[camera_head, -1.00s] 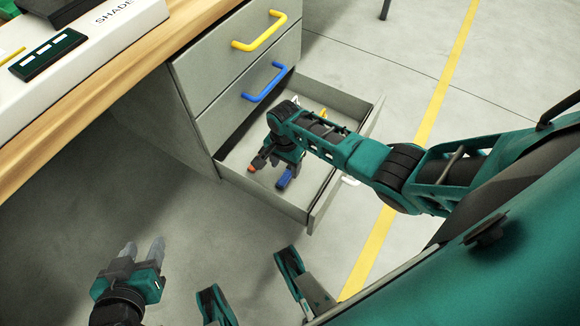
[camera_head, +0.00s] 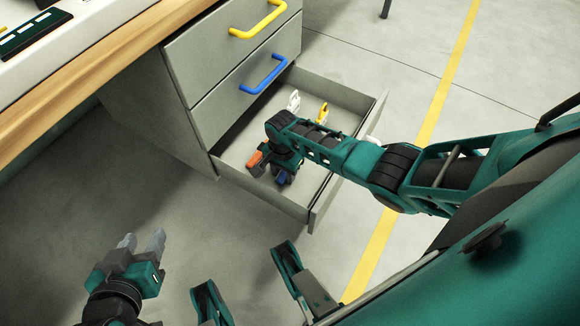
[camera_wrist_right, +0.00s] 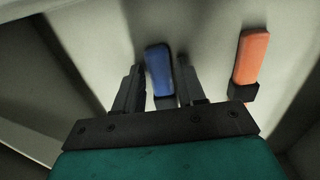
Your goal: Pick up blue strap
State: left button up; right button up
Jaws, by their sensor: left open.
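The blue strap (camera_head: 282,179) lies on the floor of the open bottom drawer (camera_head: 345,180), partly hidden under my right gripper (camera_head: 274,172). In the right wrist view the blue strap (camera_wrist_right: 159,72) lies lengthwise between the two fingers of my right gripper (camera_wrist_right: 158,85). A gap shows on its left side, and the right finger is very close to it; I cannot tell if they touch. The fingers stand apart. My left gripper (camera_head: 143,242) is open and empty over the floor, left of the drawer.
An orange piece (camera_wrist_right: 251,56) lies right of the blue strap. A white clip (camera_head: 294,101) and a yellow piece (camera_head: 322,112) are further back in the drawer. Two closed drawers with yellow (camera_head: 258,24) and blue (camera_head: 264,76) handles are above. A wooden tabletop (camera_head: 100,55) is at upper left.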

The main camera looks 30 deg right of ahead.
grip_shut()
